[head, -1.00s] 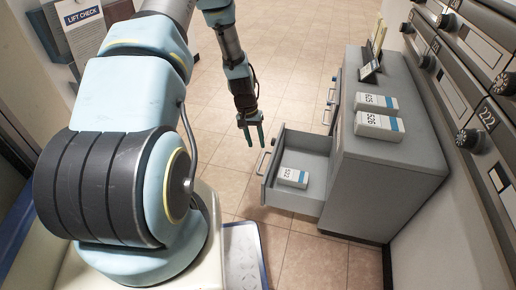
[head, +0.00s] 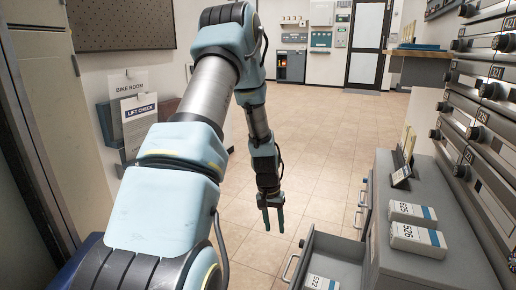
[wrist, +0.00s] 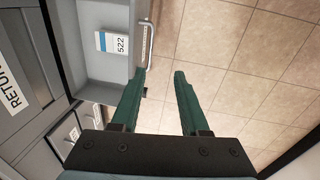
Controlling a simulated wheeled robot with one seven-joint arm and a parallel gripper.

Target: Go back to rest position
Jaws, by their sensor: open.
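My gripper (head: 273,219) hangs pointing down over the tiled floor, left of the grey cabinet (head: 440,190). Its green fingers are apart with nothing between them; the wrist view shows the empty gap (wrist: 160,95). The cabinet's drawer (head: 345,246) is pulled open to the right of my gripper. A white box marked 522 (head: 322,283) lies in the drawer, and it also shows in the wrist view (wrist: 114,43). The fingers appear just outside the drawer, near its handle (wrist: 148,40).
On the cabinet top are boxes marked 525 (head: 412,215) and 526 (head: 418,240) and a card holder (head: 402,172). Mailboxes line the right wall (head: 480,110). A lift notice (head: 140,122) hangs at left. The floor (head: 330,130) ahead is clear.

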